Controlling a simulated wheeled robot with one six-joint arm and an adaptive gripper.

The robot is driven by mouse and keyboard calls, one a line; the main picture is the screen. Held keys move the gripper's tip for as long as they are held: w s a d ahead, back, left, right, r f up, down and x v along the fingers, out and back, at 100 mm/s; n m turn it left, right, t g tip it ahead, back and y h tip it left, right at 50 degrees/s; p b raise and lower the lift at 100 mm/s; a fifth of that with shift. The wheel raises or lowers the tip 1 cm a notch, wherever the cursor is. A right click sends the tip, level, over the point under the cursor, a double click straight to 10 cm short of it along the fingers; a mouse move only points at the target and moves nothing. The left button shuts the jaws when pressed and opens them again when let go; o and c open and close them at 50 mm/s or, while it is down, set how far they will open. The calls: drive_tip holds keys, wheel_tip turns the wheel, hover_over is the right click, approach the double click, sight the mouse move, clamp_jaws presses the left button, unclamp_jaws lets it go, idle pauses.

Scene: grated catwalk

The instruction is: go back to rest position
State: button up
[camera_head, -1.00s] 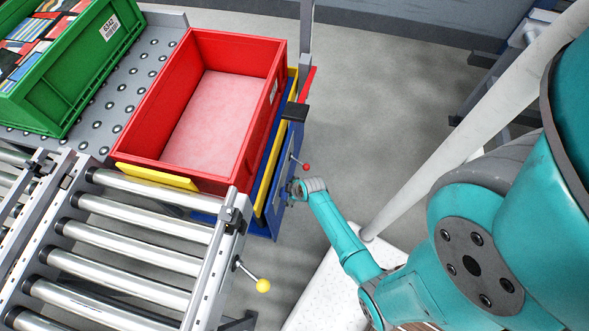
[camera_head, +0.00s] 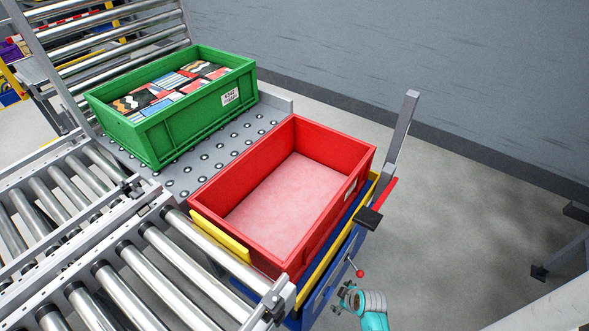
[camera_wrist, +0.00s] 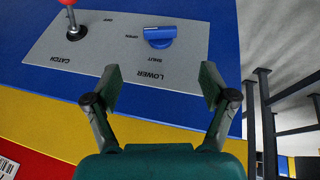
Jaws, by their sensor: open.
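My gripper (camera_wrist: 160,92) is open and empty in the wrist view, with its two dark fingers apart. It faces a grey control plate (camera_wrist: 110,50) on a blue panel. A blue knob (camera_wrist: 160,37) sits on the plate just beyond the fingertips and appears clear of them. A lever with a red ball (camera_wrist: 70,8) stands on the plate to the left. In the head view, my gripper (camera_head: 343,298) is at the lower edge beside the blue panel, below the red-ball lever (camera_head: 359,272); its fingers are too small to read there.
A red bin (camera_head: 333,140), empty, sits above the blue and yellow frame. A green bin (camera_head: 190,128) with patterned contents stands on the ball-transfer table (camera_head: 240,140). Roller conveyors (camera_head: 150,270) fill the lower left. Grey floor (camera_head: 450,230) lies open to the right.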

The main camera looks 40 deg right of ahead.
drive_tip(key=s+a+r+m+t+h, duration=0.2)
drive_tip(key=s+a+r+t, duration=0.2)
drive_tip(key=s+a+r, duration=0.75)
drive_tip(key=s+a+r+m+t+y, duration=0.1)
drive_tip(key=s+a+r+t, duration=0.1)
drive_tip(key=r, duration=0.7)
drive_tip(key=s+a+r+t+y, duration=0.1)
drive_tip(key=s+a+r+t, duration=0.1)
drive_tip(key=r, duration=0.7)
drive_tip(key=s+a+r+m+t, duration=0.1)
drive_tip(key=s+r, duration=0.3)
drive_tip(key=r, duration=0.5)
drive_tip(key=shift+s+a+r+m+t+y, duration=0.2)
drive_tip(key=shift+s+a+m+t+y, duration=0.15)
drive_tip(key=shift+a, duration=0.4)
